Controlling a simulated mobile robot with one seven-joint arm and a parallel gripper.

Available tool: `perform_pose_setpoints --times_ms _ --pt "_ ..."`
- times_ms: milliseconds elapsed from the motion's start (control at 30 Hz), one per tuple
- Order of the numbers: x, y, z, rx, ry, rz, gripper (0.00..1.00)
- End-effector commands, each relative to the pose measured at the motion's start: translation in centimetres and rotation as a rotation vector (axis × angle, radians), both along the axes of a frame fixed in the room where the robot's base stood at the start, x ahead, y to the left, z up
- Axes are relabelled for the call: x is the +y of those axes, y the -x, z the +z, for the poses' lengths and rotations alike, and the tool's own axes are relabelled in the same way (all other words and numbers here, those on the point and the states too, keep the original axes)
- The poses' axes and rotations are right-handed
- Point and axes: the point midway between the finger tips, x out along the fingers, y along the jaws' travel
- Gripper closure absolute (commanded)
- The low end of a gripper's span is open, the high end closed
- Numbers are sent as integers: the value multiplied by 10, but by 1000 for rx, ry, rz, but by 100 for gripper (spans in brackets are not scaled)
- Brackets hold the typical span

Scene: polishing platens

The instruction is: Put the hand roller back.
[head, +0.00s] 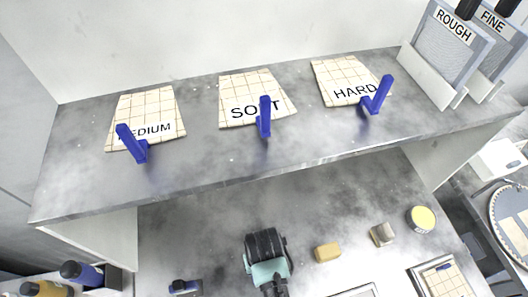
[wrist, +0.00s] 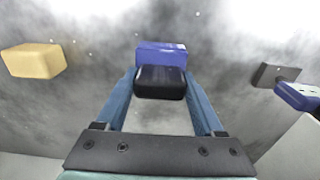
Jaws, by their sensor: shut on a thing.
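My gripper (wrist: 160,84) shows in the wrist view with its two blue fingers closed on the sides of a black and blue thing. I take this to be the hand roller (wrist: 160,80): a rounded black block faces me, with a blue part behind it. Its full shape is hidden by its end-on angle. In the head view my dark and teal wrist is at the bottom middle, and the fingers and the held thing cannot be made out there.
A raised shelf (head: 200,185) carries cloths marked MEDIUM (head: 150,105), SOFT (head: 250,85) and HARD (head: 345,70), each by a blue upright.

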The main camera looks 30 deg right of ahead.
Motion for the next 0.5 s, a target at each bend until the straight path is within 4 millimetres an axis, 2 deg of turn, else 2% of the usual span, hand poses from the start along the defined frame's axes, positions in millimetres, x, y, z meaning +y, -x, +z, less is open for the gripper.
perform_pose_setpoints --times_ms 33,167,200,333,500 --pt "1 3 -7 8 -2 0 100" --pt "1 4 -9 10 -2 1 100" --pt "1 5 -9 13 -3 1 24" --pt "1 5 -10 13 -3 1 0" --pt "1 5 -1 14 -2 1 0"
